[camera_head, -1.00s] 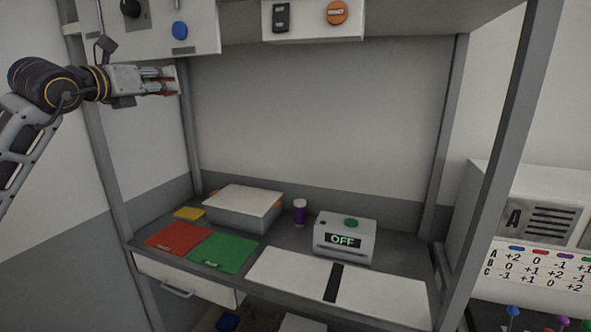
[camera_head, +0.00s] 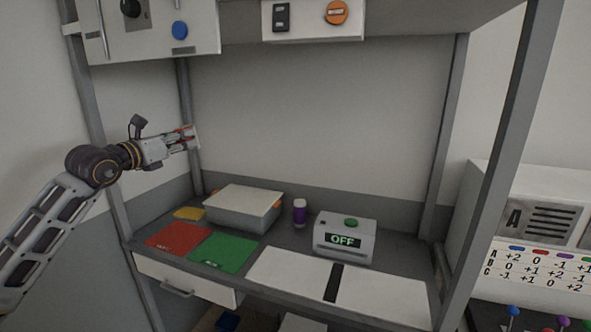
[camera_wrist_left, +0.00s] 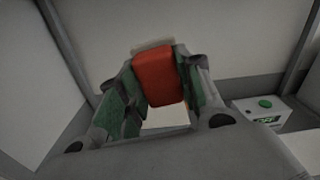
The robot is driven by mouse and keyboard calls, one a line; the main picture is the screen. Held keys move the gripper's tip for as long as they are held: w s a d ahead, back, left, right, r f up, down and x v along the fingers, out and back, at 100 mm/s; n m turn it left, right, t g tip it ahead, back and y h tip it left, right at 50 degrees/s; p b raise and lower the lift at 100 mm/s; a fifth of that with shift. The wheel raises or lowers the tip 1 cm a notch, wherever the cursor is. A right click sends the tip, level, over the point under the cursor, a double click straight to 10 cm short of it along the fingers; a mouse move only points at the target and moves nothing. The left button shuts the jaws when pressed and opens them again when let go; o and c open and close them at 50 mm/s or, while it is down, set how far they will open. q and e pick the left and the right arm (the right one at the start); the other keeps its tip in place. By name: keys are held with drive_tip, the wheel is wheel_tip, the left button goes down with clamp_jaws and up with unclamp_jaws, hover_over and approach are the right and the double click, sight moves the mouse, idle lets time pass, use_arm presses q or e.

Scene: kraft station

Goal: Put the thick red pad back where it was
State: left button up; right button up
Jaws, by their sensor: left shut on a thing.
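My left gripper (camera_head: 181,139) is in the air at the left of the station, above the shelf and below the upper panel. It is shut on the thick red pad, whose edge shows in the head view (camera_head: 178,131). In the left wrist view the red pad (camera_wrist_left: 157,80) sits between the two fingers. A pale flat piece (camera_wrist_left: 153,45) shows at the pad's far end; I cannot tell whether it belongs to the pad. My right gripper is not in view.
White panels (camera_head: 291,276) lie in front.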

use_arm(q)
drive_tip(key=s+f+m+h, duration=0.1)
drive_tip(key=s+f, duration=0.2)
drive_tip(key=f, duration=1.2)
drive_tip(key=s+f, duration=0.2)
drive_tip(key=f, duration=1.4)
drive_tip(key=s+f+g+h, duration=0.1)
drive_tip(key=s+f, duration=1.5)
drive_tip(key=f, duration=0.2)
drive_tip(key=s+d+n+t+y, duration=0.1)
drive_tip(key=d+n+t+y, duration=0.1)
drive_tip(key=d+n+y, duration=0.3)
drive_tip(key=shift+d+f+y, duration=0.4)
drive_tip(key=shift+d+y, duration=1.3)
drive_tip(key=shift+d, duration=0.45)
